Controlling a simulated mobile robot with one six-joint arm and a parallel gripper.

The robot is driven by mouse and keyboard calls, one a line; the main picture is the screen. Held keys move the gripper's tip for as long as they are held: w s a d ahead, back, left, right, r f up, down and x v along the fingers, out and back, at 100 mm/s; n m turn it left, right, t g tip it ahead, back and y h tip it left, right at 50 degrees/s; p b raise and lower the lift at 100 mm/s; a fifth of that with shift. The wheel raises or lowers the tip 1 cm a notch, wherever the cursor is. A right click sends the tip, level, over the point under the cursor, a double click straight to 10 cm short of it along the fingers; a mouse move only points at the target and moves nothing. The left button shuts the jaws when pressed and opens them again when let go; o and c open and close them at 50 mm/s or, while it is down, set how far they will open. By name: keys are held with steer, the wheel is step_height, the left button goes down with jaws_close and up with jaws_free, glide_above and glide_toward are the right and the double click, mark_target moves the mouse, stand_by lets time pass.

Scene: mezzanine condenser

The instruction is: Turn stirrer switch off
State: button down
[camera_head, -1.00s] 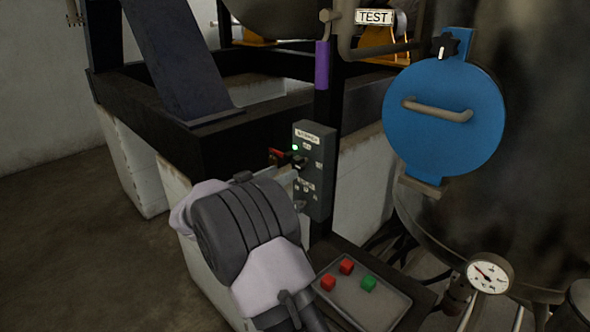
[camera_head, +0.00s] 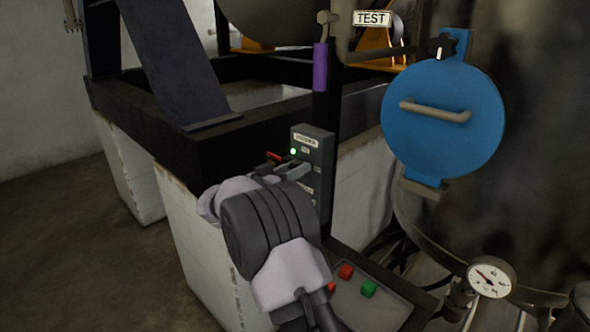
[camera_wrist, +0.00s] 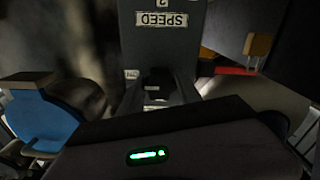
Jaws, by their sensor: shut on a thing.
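The grey stirrer panel (camera_head: 318,150) stands on a black post, with a stirrer label at its top and a lit green lamp (camera_head: 294,151) below that. My gripper (camera_head: 281,169) reaches the panel's front just under the lamp and is shut on the stirrer switch, which it mostly hides. In the wrist view the panel (camera_wrist: 160,50) shows a SPEED label upside down, with a dark recess or knob shape beneath it. My gripper's dark body fills the bottom there, so the switch's position cannot be read.
A red lever-like part (camera_head: 275,157) sits close beside my gripper. Below right is a tray (camera_head: 385,312) with red and green cubes. A blue round hatch (camera_head: 443,125) and a pressure gauge (camera_head: 491,277) are on the right. Open floor (camera_head: 70,240) lies left.

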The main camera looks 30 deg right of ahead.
steer(key=shift+n, duration=0.3)
steer(key=n, duration=0.4)
steer(key=shift+b, duration=0.3)
steer(key=n+p, duration=0.1)
steer(key=n, duration=0.3)
steer(key=n+p, duration=0.2)
steer(key=n, duration=0.3)
steer(key=shift+r+n+p, duration=0.1)
steer(key=shift+n+p, duration=0.25)
steer(key=shift+n, duration=0.05)
steer(key=shift+n+p, duration=0.9)
steer(key=shift+n, duration=1)
steer(key=c, duration=0.8)
jaws_free()
steer(key=shift+c, duration=0.2)
steer(key=shift+a, duration=0.1)
